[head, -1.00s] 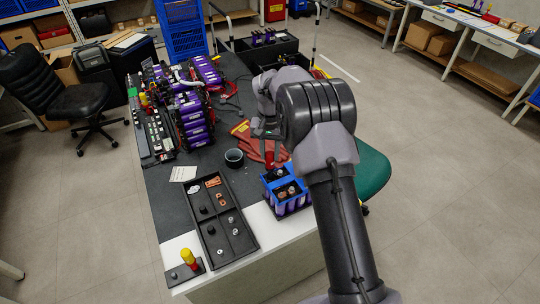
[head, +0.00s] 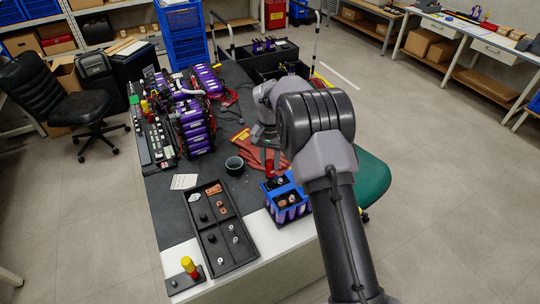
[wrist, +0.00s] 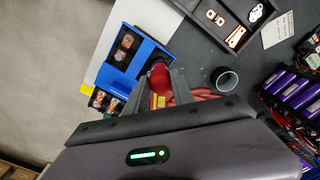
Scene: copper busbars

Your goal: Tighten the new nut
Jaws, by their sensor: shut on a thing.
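My gripper (wrist: 158,84) is shut on a red tool (wrist: 160,74), whose rounded red end shows between the fingers in the wrist view. In the head view the red tool (head: 270,167) hangs below my gripper (head: 266,145), at the back left edge of the blue battery module (head: 303,198). The module also fills the left of the wrist view (wrist: 145,48), with copper busbars (wrist: 124,42) and bright fasteners on top. I cannot make out the new nut or whether the tool touches one; the gripper hides that part.
A black tray (head: 211,236) with small parts and copper pieces lies left of the module. A dark cup (head: 234,165) and red gloves (head: 262,152) lie behind. A yellow-and-red tool (head: 189,266) stands at the front left. Purple battery packs (head: 193,125) crowd the back left.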

